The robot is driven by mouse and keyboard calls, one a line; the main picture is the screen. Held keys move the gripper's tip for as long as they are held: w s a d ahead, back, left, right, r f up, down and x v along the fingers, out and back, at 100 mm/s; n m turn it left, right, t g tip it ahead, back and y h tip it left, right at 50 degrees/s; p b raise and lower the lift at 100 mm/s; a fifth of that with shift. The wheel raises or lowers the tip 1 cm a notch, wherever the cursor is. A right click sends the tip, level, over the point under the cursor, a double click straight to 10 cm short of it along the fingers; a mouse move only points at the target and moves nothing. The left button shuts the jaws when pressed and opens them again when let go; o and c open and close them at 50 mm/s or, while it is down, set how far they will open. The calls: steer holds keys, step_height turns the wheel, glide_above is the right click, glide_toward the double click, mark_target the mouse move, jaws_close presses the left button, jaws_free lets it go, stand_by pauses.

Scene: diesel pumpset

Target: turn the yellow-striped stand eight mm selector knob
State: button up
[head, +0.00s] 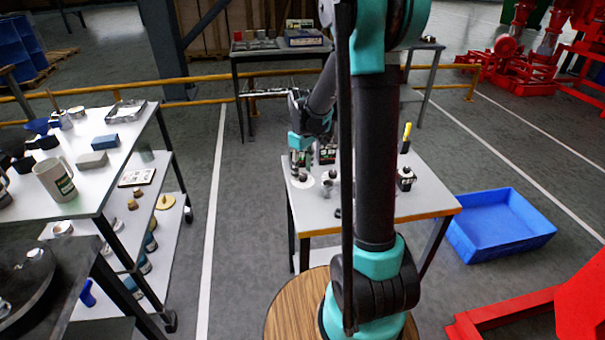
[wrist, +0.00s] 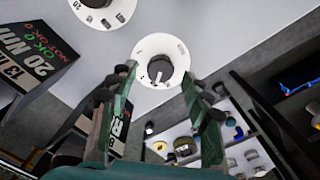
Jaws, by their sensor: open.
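In the wrist view a dark round selector knob (wrist: 160,68) sits on a white dial plate (wrist: 172,46), between and a little beyond the fingertips. My gripper (wrist: 158,88) is open and empty, with one finger on each side of the dial. I see no clear contact with the knob. A second white dial (wrist: 103,14) with a dark knob is at the top left. I cannot make out a yellow stripe or an eight mm mark on either. In the head view my gripper (head: 299,158) is low over the left side of the small table, above a white disc (head: 303,182).
Black lettered blocks (wrist: 38,52) stand left of the dial in the wrist view. A blue bin (head: 500,225) is right; a loaded trolley (head: 130,135) is left.

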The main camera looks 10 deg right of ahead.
steer(key=shift+f, duration=0.85)
jaws_close()
